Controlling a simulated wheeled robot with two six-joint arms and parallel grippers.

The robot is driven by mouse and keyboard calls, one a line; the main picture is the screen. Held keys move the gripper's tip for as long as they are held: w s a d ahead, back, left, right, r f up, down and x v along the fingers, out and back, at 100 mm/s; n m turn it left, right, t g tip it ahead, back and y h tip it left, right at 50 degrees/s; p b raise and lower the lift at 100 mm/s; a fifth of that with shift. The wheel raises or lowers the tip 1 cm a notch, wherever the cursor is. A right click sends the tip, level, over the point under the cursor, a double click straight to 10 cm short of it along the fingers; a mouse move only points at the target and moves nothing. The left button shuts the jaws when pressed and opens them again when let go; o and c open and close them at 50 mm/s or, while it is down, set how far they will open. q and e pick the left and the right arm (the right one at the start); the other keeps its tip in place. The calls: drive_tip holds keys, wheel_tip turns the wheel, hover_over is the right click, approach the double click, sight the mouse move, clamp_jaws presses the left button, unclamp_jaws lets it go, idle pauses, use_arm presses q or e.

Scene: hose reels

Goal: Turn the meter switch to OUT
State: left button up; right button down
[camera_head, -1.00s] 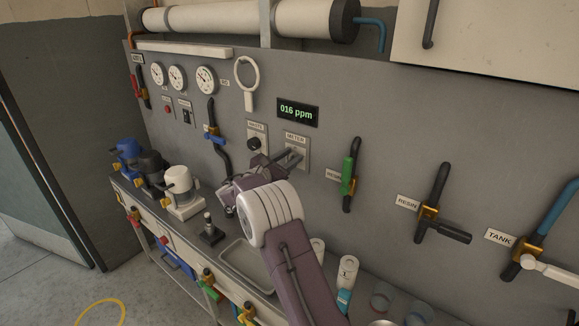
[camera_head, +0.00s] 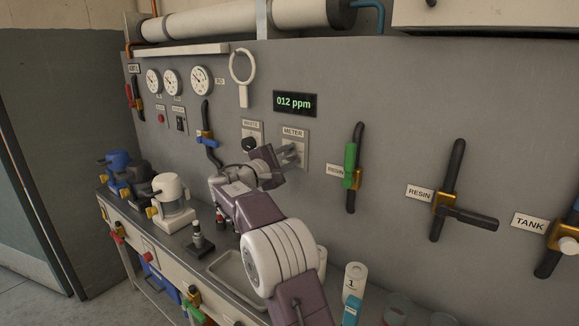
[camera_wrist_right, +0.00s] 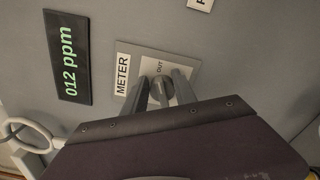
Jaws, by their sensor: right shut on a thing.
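The meter switch plate (camera_head: 298,135) is on the grey wall panel under its METER label. It also shows in the right wrist view (camera_wrist_right: 124,90), where an OUT mark sits beside the knob. My right gripper (camera_head: 288,155) is at the plate. In the right wrist view my right gripper (camera_wrist_right: 160,92) is shut on the grey switch knob (camera_wrist_right: 162,88), one finger on each side. The fingers hide part of the knob, and which way it points is unclear. My left gripper is in neither view.
A display (camera_head: 295,103) above the switch reads 012 ppm. Left of the switch is a black knob (camera_head: 250,144). A green-handled valve (camera_head: 351,165) and a RESIN valve (camera_head: 446,202) are to the right. A counter with a sink (camera_head: 235,268) lies below.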

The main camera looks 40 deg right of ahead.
drive_tip(key=shift+f+m+b, duration=0.2)
drive_tip(key=shift+m+b, duration=0.45)
drive_tip(key=shift+m, duration=0.05)
drive_tip(key=c, duration=1)
unclamp_jaws()
drive_tip(key=shift+a, duration=0.1)
drive_tip(key=v, duration=0.9)
drive_tip(key=shift+r, duration=0.1)
